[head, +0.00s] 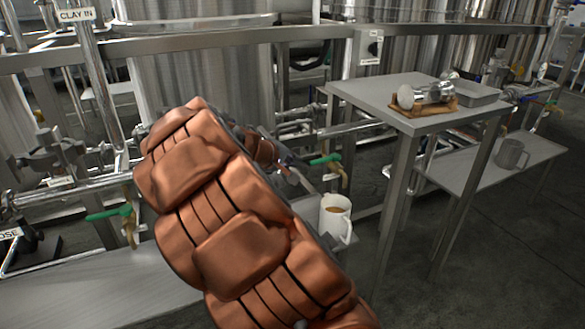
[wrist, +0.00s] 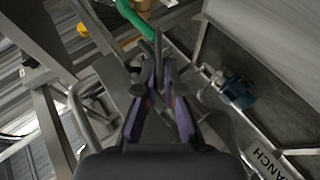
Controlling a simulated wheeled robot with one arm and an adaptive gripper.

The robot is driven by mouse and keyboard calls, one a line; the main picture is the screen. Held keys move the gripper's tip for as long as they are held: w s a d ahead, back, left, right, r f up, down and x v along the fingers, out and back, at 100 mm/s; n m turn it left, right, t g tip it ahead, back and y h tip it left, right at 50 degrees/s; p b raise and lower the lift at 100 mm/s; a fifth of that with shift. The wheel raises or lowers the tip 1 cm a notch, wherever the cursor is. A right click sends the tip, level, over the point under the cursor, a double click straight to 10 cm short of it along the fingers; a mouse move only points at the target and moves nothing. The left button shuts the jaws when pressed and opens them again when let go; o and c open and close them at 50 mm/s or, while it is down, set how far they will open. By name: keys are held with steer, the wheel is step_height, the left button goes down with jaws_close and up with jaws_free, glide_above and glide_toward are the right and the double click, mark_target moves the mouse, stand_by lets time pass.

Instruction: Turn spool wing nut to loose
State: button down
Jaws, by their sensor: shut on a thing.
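In the wrist view my gripper (wrist: 157,88) has its two dark, purple-sided fingers close together, shut on a small grey metal piece between the tips. This fits the spool wing nut, but it is mostly hidden by the fingers. A thin grey upright part (wrist: 158,45) shows just beyond the tips. In the head view my copper-coloured arm covers most of the pipework at the grip, and the wing nut cannot be made out there.
A green valve handle (head: 325,159) is close right of the gripper; it also shows in the wrist view (wrist: 130,18). A white jug (head: 336,220) of brown liquid stands below. A side table (head: 375,93) bears a metal fitting (head: 432,92). Another green handle (head: 108,212) is left.

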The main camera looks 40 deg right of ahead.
steer(key=h+b, duration=0.2)
steer(key=f+n+h+b, duration=0.1)
steer(key=h+b, duration=0.1)
steer(key=b, duration=0.1)
steer(key=n+h+b, duration=0.1)
steer(key=h+b, duration=0.1)
steer(key=shift+f+g+b, duration=0.3)
steer(key=shift+f+b, duration=0.1)
steer(key=shift+r+h, duration=0.1)
steer(key=shift+h, duration=0.2)
steer(key=c, duration=1.4)
jaws_free()
steer(key=shift+c, duration=0.2)
steer(key=shift+o, duration=1.2)
steer(key=shift+w+a, duration=0.1)
steer(key=shift+a, duration=0.05)
steer(key=shift+a, duration=0.1)
steer(key=a, duration=1.1)
steer(key=shift+s+a, duration=0.35)
steer(key=shift+a, duration=0.05)
